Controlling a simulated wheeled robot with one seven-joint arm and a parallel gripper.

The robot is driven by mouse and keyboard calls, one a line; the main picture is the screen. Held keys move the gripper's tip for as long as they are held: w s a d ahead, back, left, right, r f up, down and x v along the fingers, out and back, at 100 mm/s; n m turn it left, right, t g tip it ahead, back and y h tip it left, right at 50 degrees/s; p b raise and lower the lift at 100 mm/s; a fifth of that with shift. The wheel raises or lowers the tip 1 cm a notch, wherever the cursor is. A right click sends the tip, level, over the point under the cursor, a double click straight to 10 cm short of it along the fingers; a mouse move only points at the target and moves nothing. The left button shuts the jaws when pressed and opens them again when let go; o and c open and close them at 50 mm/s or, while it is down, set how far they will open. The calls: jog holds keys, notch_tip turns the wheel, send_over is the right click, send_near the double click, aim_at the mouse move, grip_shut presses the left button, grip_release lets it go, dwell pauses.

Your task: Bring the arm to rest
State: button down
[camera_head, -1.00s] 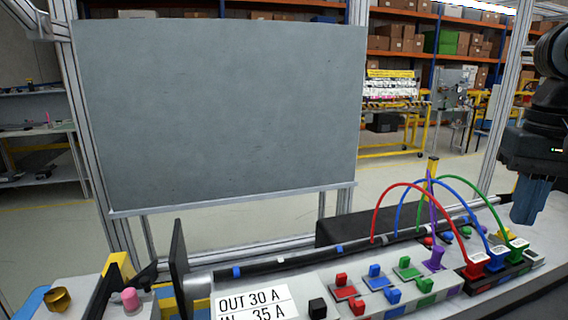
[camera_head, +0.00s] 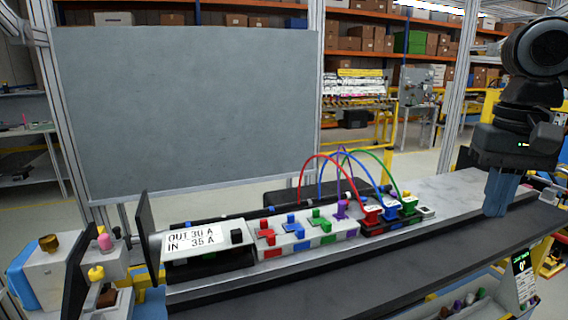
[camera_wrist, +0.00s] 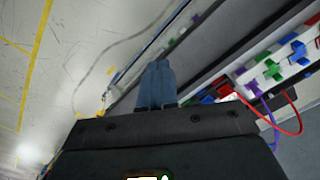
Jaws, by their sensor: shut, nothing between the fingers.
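My arm stands at the right of the head view, with my gripper (camera_head: 497,192) pointing down at its lower end. Its blue fingers are together with nothing between them. The gripper is over the right part of the dashboard bench, to the right of the cable module and apart from it. In the wrist view the blue fingers (camera_wrist: 156,86) are also closed together. The dashboard module (camera_head: 300,235) carries coloured plugs and red, blue, green and purple cables that arch over its right end. Whether the fingertips touch the bench cannot be told.
A label panel (camera_head: 192,238) reading OUT 30 A, IN 35 A sits at the module's left end. Knobs (camera_head: 104,241) stand at the far left. A grey board (camera_head: 190,110) rises behind. The bench top (camera_head: 440,190) between module and gripper is clear.

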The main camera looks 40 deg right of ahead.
jog(key=w+a+r+n+t+y, duration=0.25)
jog(key=w+a+t+y, duration=0.65)
jog(key=w+a+t, duration=1.2)
jog(key=s+a+f+m+g+h, duration=0.2)
jog(key=s+a+f+h, duration=0.4)
jog(key=f, duration=0.4)
jog(key=s+a+f+m+g+h, duration=0.1)
jog(key=s+a+f+g+h, duration=0.2)
jog(key=s+f, duration=0.7)
jog(key=s+d+f+n, duration=0.1)
jog(key=s+n, duration=0.4)
jog(key=s, duration=0.5)
jog(key=s+d+f+n+g, duration=0.1)
jog(key=s+f+n, duration=0.2)
jog(key=s, duration=0.7)
jog(key=n, duration=0.2)
jog(key=shift+f+n+b, duration=0.2)
jog(key=shift+n+b, duration=0.15)
jog(key=shift+s+d, duration=0.1)
